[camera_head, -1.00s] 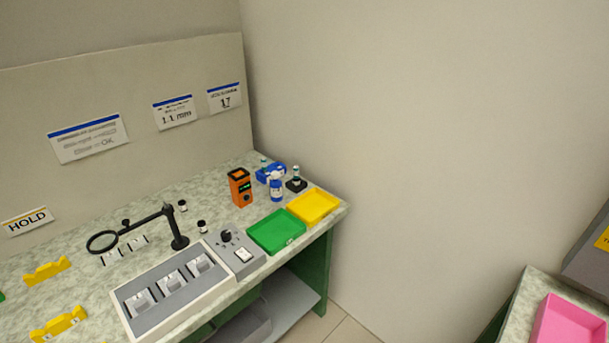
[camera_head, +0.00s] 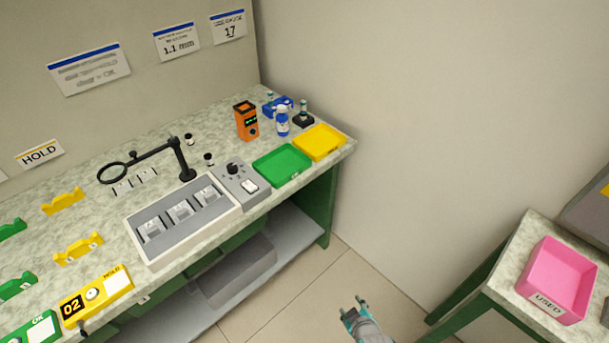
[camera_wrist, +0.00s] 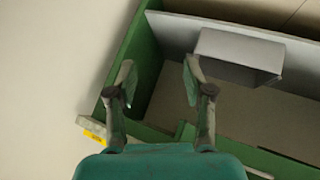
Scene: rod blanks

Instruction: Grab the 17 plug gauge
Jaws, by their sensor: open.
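No number 17 is legible on any part on the bench, so I cannot tell which item is the 17 plug gauge. Two small dark pieces with pale tops, one (camera_head: 188,139) farther back and one (camera_head: 209,159) nearer, stand right of the magnifier. A teal-topped piece stands on a black base (camera_head: 303,121) at the back right corner. A wall sign (camera_head: 229,27) reads 17. My gripper (camera_head: 355,303) is open and empty over the floor, right of the bench and well away from these pieces. Its spread fingers also show in the wrist view (camera_wrist: 158,76).
The bench carries a magnifier (camera_head: 182,160), a grey fixture (camera_head: 181,221), a green tray (camera_head: 282,164), a yellow tray (camera_head: 320,142), an orange device (camera_head: 246,121) and a blue bottle (camera_head: 282,122). A pink USED bin (camera_head: 557,280) is at right. A lower shelf (camera_head: 295,240) holds a grey box.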

